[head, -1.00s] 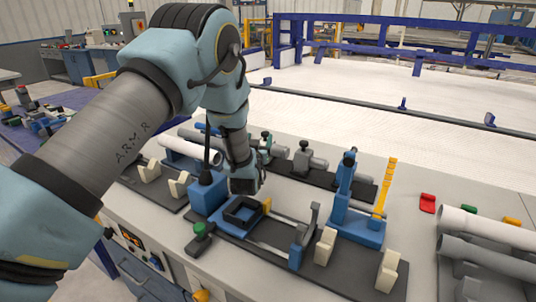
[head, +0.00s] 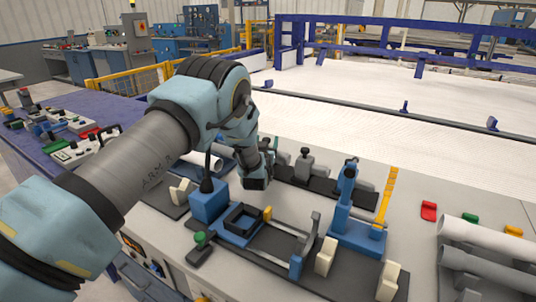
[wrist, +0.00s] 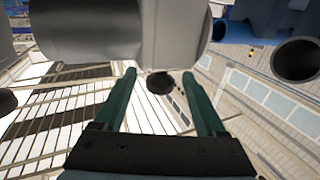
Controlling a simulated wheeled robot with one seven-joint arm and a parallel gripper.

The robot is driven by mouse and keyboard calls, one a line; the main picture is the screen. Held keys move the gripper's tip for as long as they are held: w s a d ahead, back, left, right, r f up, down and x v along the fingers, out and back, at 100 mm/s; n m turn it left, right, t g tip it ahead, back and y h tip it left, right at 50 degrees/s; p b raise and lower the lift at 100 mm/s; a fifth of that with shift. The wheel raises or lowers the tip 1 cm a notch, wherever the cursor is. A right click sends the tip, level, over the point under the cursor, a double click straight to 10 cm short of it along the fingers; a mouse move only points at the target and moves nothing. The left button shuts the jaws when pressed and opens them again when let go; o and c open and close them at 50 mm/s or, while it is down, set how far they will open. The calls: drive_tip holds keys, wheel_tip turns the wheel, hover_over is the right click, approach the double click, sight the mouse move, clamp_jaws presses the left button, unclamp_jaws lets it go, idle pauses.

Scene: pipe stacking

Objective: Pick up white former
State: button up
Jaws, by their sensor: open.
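Two cream-white notched blocks stand upright on the dark plate at the front right of the bench, one left (head: 325,256) and one right (head: 388,281). The frames do not settle which is the former. My gripper (head: 257,180) is in the head view above the bench, behind the black square frame and apart from the cream blocks. In the wrist view my gripper (wrist: 159,76) has its two green fingers spread, with nothing held. A large grey cylinder (wrist: 85,35) looms close beyond the fingertips.
A blue clamp stand (head: 345,200) and a yellow upright strip (head: 384,198) rise near the right blocks. A blue box (head: 208,203) and the black square frame (head: 243,217) stand in front of my gripper. White and grey pipes (head: 487,230) lie at the right.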

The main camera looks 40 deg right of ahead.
clamp_jaws()
idle(0.7)
idle(0.4)
drive_tip(key=shift+r, duration=0.1)
idle(0.3)
